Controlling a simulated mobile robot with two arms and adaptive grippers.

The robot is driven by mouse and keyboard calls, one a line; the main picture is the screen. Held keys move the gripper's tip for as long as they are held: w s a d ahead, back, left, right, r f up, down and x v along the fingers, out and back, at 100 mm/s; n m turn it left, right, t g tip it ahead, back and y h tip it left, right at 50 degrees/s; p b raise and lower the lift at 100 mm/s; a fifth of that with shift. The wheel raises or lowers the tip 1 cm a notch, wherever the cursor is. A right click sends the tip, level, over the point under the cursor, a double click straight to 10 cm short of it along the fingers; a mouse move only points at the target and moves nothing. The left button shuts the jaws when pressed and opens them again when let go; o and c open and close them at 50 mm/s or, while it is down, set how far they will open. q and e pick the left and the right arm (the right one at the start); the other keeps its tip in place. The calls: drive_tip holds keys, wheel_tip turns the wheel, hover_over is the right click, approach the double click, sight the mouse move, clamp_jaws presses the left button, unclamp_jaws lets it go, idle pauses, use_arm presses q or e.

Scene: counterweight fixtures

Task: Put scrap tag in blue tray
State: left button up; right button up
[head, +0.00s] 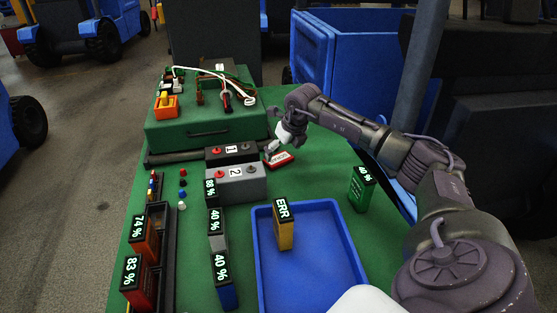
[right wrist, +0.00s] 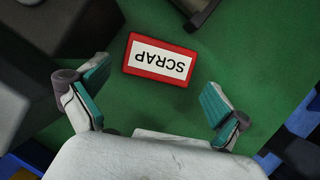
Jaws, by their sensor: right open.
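The scrap tag is a red-bordered white plate reading SCRAP (right wrist: 160,60), lying flat on the green table. It also shows in the head view (head: 279,158), just right of the black and grey boxes. My right gripper (right wrist: 152,103) is open and empty, with the tag ahead of its spread fingers and not between them. In the head view the right gripper (head: 283,143) is just above the tag. The blue tray (head: 348,262) is at the front of the table and holds a yellow block marked ERR (head: 284,226). My left gripper is not in view.
A black box marked 1 (head: 247,150) and a grey box marked 2 (head: 238,184) stand left of the tag. A green 40 % block (head: 359,190) stands right of the tray. Several percent-marked blocks stand at left. A green case (head: 205,125) is behind.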

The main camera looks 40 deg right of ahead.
sight(279, 159)
drive_tip(key=shift+x, duration=1.55)
drive_tip(key=shift+r, duration=0.1)
drive_tip(key=c, duration=0.8)
